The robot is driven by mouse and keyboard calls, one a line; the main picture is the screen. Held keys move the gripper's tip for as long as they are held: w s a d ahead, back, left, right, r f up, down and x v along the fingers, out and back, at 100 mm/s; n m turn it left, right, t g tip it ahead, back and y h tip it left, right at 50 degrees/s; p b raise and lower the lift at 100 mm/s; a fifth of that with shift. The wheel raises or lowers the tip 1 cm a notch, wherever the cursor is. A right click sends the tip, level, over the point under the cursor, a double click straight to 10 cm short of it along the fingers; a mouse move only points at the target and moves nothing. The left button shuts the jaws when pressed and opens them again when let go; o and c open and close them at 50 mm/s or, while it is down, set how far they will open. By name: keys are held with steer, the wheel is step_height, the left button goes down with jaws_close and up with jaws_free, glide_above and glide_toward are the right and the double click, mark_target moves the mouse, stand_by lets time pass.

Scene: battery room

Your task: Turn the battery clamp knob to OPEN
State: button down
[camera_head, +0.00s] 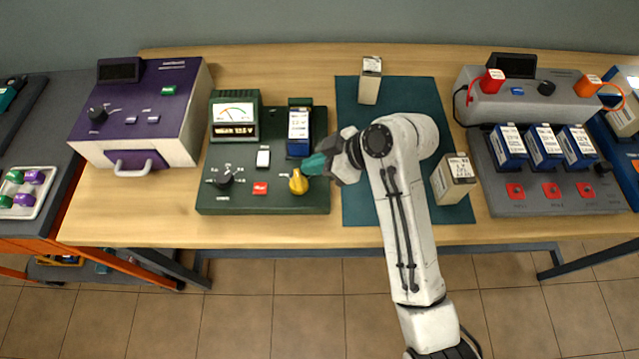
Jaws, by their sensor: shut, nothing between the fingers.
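The yellow knob (298,182) sits at the lower right of the dark green tester board (228,198). A blue and white battery (299,133) stands in a holder just above it on the same board. My gripper (313,164) has teal fingertips, which are shut with nothing between them. They are just up and right of the knob, below the battery. I cannot tell whether they touch the knob. Small markings beside the knob are too small to read, so its setting is unclear.
The board also carries a meter (234,113), a black dial (223,176) and a red button (260,188). A teal mat (357,205) with two beige batteries lies under my arm. A purple device (150,105) stands left, a grey charger (530,105) right.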

steer(key=shift+w+a, duration=0.6)
steer(key=shift+a, duration=0.15)
steer(key=shift+a, duration=0.15)
stand_by(1.3)
